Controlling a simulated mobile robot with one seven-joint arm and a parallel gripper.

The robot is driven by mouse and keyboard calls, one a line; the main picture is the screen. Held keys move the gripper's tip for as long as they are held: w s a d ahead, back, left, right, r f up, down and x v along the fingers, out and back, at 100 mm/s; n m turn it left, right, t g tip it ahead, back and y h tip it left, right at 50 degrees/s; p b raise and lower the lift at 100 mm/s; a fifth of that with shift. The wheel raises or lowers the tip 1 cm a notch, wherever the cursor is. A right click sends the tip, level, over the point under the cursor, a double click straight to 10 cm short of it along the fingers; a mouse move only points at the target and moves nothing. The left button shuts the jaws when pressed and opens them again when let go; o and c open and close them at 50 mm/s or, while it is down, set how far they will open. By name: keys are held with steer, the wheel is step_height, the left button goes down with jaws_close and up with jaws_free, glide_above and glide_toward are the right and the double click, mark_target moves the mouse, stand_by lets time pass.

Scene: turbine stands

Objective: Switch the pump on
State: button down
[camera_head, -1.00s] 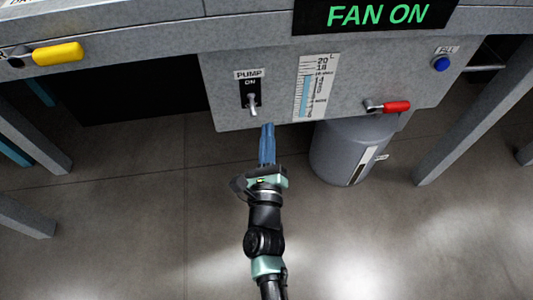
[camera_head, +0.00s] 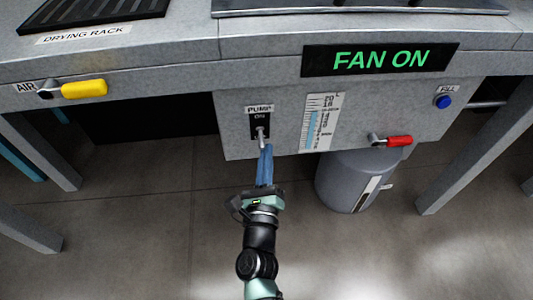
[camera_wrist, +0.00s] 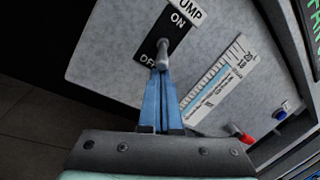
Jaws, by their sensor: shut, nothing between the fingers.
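The pump switch is a metal toggle lever (camera_head: 261,134) on a black plate marked ON, under a PUMP label, on the grey panel. In the wrist view the lever (camera_wrist: 162,52) slants down toward the OFF mark. My gripper (camera_head: 267,148) has its blue fingers together and empty, just below the lever. In the wrist view the fingertips (camera_wrist: 161,72) are right at the lever's lower end; I cannot tell whether they touch it.
A level gauge (camera_head: 320,122) is right of the switch. A red-handled valve (camera_head: 398,141), a blue FILL button (camera_head: 443,102) and a grey tank (camera_head: 350,180) are further right. A yellow AIR handle (camera_head: 84,89) is at left. A FAN ON display (camera_head: 380,59) is above.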

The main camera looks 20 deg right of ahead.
steer(key=shift+r+p, duration=0.2)
steer(key=shift+p, duration=0.15)
steer(key=shift+r+p, duration=0.15)
steer(key=shift+p, duration=0.6)
